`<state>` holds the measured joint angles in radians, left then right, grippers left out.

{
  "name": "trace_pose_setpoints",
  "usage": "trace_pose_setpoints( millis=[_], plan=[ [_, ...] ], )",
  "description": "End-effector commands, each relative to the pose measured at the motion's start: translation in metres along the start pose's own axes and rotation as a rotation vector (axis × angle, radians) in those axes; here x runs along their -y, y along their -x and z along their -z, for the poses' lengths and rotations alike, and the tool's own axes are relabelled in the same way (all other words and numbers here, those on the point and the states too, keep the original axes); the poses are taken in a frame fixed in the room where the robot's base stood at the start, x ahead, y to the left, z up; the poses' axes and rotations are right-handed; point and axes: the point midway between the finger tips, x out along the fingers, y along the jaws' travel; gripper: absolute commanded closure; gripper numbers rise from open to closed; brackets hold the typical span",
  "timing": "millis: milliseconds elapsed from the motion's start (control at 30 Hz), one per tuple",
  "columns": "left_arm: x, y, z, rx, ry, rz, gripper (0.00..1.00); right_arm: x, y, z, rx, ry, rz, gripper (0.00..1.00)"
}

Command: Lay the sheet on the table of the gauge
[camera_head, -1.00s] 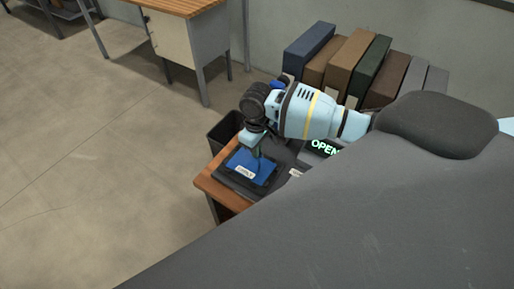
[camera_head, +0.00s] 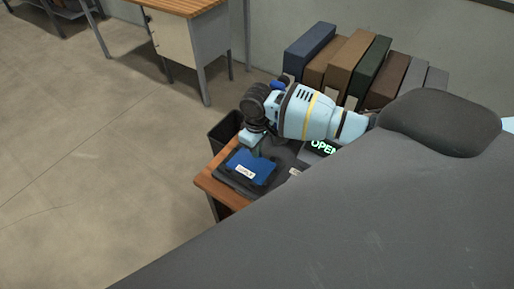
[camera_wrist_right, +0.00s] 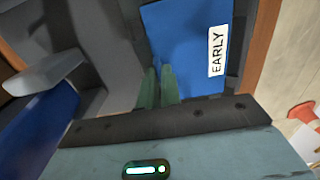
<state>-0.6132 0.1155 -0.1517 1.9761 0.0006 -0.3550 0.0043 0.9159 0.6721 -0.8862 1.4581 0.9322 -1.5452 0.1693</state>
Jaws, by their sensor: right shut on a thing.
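The sheet is a flat blue piece (camera_head: 252,167) with a white label; in the right wrist view (camera_wrist_right: 180,45) the label reads "EARLY". It lies on or just over the dark table of the gauge (camera_head: 228,178); I cannot tell whether it touches. The gauge's display (camera_head: 323,148) shows "OPEN" in green. My right gripper (camera_head: 257,154) is over the sheet's far edge, and its greenish fingers (camera_wrist_right: 158,88) are shut on that edge in the right wrist view. My left gripper is not in view.
The gauge stands on a small wooden desk (camera_head: 206,183). A dark bin (camera_head: 222,130) stands behind it. Another desk (camera_head: 180,8) stands at the back. An orange and white cone (camera_wrist_right: 303,115) shows in the right wrist view.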

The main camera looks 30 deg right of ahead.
Motion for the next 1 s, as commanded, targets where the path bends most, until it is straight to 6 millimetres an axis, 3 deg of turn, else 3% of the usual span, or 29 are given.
trace_pose_setpoints(
  millis=[100, 300, 500, 633, 1000],
  plan=[
    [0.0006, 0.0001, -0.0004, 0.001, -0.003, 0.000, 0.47, 0.0001, -0.0005, -0.0001, 0.001, 0.000, 0.000, 1.00],
    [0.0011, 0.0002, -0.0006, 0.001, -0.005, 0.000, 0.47, 0.0001, -0.0005, -0.0002, 0.001, 0.000, 0.000, 0.70],
    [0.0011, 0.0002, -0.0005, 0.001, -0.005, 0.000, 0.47, 0.0000, -0.0005, -0.0003, 0.001, 0.000, 0.000, 0.69],
    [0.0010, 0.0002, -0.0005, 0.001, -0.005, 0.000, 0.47, 0.0000, -0.0006, -0.0003, 0.001, 0.000, 0.000, 0.52],
    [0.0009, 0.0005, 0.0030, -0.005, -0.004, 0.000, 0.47, -0.0002, 0.0027, 0.0000, -0.001, 0.000, -0.001, 0.51]
  ],
)
